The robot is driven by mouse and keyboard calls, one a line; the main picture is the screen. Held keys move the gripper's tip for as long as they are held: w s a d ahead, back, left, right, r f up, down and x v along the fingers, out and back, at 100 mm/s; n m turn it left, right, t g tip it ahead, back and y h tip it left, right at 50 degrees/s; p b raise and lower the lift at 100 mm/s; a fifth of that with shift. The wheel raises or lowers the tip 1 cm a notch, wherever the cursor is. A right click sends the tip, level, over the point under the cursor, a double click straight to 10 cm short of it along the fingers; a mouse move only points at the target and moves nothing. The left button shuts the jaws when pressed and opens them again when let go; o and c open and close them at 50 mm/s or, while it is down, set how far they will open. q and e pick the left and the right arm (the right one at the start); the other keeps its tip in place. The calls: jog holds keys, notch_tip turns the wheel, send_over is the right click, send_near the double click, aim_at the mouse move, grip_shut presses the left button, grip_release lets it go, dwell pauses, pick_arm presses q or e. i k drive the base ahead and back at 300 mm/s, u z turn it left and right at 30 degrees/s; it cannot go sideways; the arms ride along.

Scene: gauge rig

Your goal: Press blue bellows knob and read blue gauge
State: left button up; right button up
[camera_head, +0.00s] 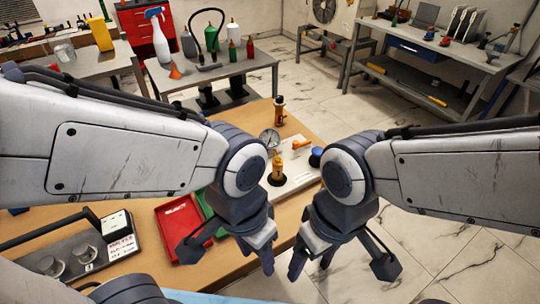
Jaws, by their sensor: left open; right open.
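A dark blue rounded knob (316,157) stands at the right end of a pale rig base (300,181) on the wooden table, partly hidden by my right arm. A round white-faced gauge (269,138) stands upright at the rig's back left; its reading is too small to make out. I cannot tell which gauge is the blue one. A yellow-orange fitting (277,168) and an orange lever (301,144) are on the same rig. My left gripper (228,254) and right gripper (340,264) are open, empty, pointing down, nearer to me than the rig and apart from the knob.
A red tray (182,229) and a green tray (211,219) lie left of my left gripper. A dark fixture (75,257) with metal cylinders is at the left front. An orange-brown post (279,111) stands behind the gauge. Benches stand at the back; floor is open at right.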

aim_at(316, 151)
jog(key=z, duration=0.65)
jog(key=k, duration=0.65)
jog(key=z, duration=1.15)
jog(key=k, duration=0.75)
jog(key=z, duration=0.45)
jog(key=i, duration=0.8)
jog(key=u, duration=0.3)
jog(key=i, duration=1.5)
jog(key=u, duration=1.5)
jog(key=i, duration=0.8)
jog(key=u, duration=1.2)
jog(key=i, duration=0.2)
jog(key=u, duration=0.1)
